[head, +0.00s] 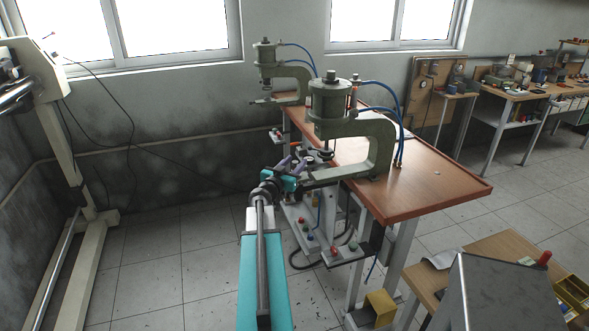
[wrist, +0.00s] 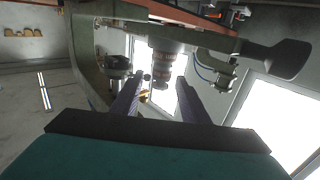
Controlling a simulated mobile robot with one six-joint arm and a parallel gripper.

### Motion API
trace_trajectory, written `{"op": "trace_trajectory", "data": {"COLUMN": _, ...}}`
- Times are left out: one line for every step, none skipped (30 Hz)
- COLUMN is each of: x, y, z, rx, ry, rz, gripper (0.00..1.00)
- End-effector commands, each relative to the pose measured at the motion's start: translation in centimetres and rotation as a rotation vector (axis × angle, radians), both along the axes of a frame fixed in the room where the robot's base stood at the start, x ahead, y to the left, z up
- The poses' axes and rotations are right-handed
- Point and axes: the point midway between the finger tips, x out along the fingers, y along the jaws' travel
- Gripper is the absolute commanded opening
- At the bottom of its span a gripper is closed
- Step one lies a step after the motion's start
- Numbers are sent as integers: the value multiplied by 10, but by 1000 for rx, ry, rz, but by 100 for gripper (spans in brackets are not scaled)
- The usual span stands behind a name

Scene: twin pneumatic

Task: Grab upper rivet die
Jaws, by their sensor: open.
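The near press (head: 378,140) is a grey-green C-frame on the table, with a cylinder (head: 330,103) on top. The upper rivet die (head: 327,154) appears as a small dark tip under the cylinder; its outline is hard to make out. My gripper (head: 297,160), with purple fingers, is at the open front of this press, left of the die. In the wrist view, which looks turned over, my gripper (wrist: 158,82) is open and empty. A copper-banded stepped part (wrist: 161,72) shows between and beyond the fingertips; I cannot tell whether it is the die.
A second press (head: 270,70) stands behind on the same brown table (head: 440,183). Blue hoses (head: 396,95) loop beside the near press. A control box with coloured buttons (head: 333,250) is below. A grey metal box (head: 495,290) is at the front right.

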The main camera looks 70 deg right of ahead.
Motion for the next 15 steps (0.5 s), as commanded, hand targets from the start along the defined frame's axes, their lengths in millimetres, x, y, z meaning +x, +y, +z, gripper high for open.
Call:
{"op": "trace_trajectory", "data": {"x": 0, "y": -5, "z": 3, "rx": 1, "ry": 1, "rz": -1, "gripper": 41}}
{"op": "trace_trajectory", "data": {"x": -1, "y": -8, "z": 3, "rx": 1, "ry": 1, "rz": -1, "gripper": 41}}
{"op": "trace_trajectory", "data": {"x": -1, "y": -11, "z": 3, "rx": 1, "ry": 0, "rz": -1, "gripper": 41}}
{"op": "trace_trajectory", "data": {"x": -1, "y": -13, "z": 3, "rx": 1, "ry": 0, "rz": -1, "gripper": 41}}
{"op": "trace_trajectory", "data": {"x": -2, "y": -16, "z": 3, "rx": 1, "ry": 0, "rz": -1, "gripper": 41}}
{"op": "trace_trajectory", "data": {"x": -2, "y": -19, "z": 3, "rx": 1, "ry": 1, "rz": -1, "gripper": 41}}
{"op": "trace_trajectory", "data": {"x": -2, "y": -21, "z": 3, "rx": 1, "ry": 1, "rz": -1, "gripper": 41}}
{"op": "trace_trajectory", "data": {"x": -3, "y": -23, "z": 3, "rx": 1, "ry": 1, "rz": -1, "gripper": 41}}
{"op": "trace_trajectory", "data": {"x": -3, "y": -26, "z": 2, "rx": 2, "ry": 0, "rz": -1, "gripper": 41}}
{"op": "trace_trajectory", "data": {"x": -3, "y": -29, "z": 2, "rx": 1, "ry": 0, "rz": -1, "gripper": 41}}
{"op": "trace_trajectory", "data": {"x": -3, "y": -31, "z": 2, "rx": 1, "ry": 0, "rz": -1, "gripper": 41}}
{"op": "trace_trajectory", "data": {"x": -4, "y": -35, "z": 2, "rx": 1, "ry": 1, "rz": -1, "gripper": 41}}
{"op": "trace_trajectory", "data": {"x": -4, "y": -37, "z": 2, "rx": 0, "ry": 1, "rz": -1, "gripper": 41}}
{"op": "trace_trajectory", "data": {"x": -4, "y": -38, "z": 2, "rx": 0, "ry": 1, "rz": -1, "gripper": 41}}
{"op": "trace_trajectory", "data": {"x": -5, "y": -40, "z": 2, "rx": 0, "ry": 0, "rz": -1, "gripper": 41}}
